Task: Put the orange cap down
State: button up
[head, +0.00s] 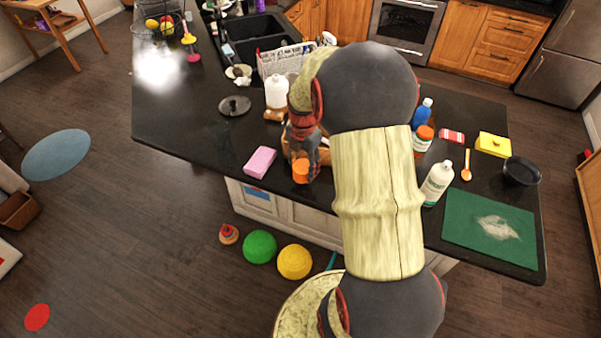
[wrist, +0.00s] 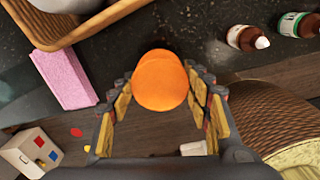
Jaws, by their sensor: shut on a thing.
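The orange cap (head: 300,173) is at my gripper's tip in the head view, near the front edge of the dark counter (head: 200,125). In the wrist view the cap (wrist: 162,82) sits between the two fingers of my gripper (wrist: 163,90), which is shut on it. The cap looks round and smooth, and its underside is hidden. In the wrist view it overlaps the counter near its edge. I cannot tell whether it touches the counter or hangs above it.
A pink block (head: 260,161) lies left of the gripper. A brown tray (wrist: 85,28) is just behind. Bottles (head: 437,183), a green mat (head: 465,215) and a black bowl (head: 521,172) stand to the right. The counter's left part is mostly clear. Balls (head: 260,246) lie on the floor below.

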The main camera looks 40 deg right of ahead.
aim_at(300, 173)
jog(key=shift+w+f, duration=0.25)
jog(key=shift+f, duration=0.1)
jog(key=f, duration=0.3)
jog(key=shift+w+f, duration=0.15)
jog(key=shift+w, duration=0.15)
jog(key=shift+s+f, duration=0.1)
jog(key=shift+f, duration=0.05)
jog(key=shift+f, duration=0.2)
jog(key=o, duration=0.8)
jog(key=shift+r, duration=0.1)
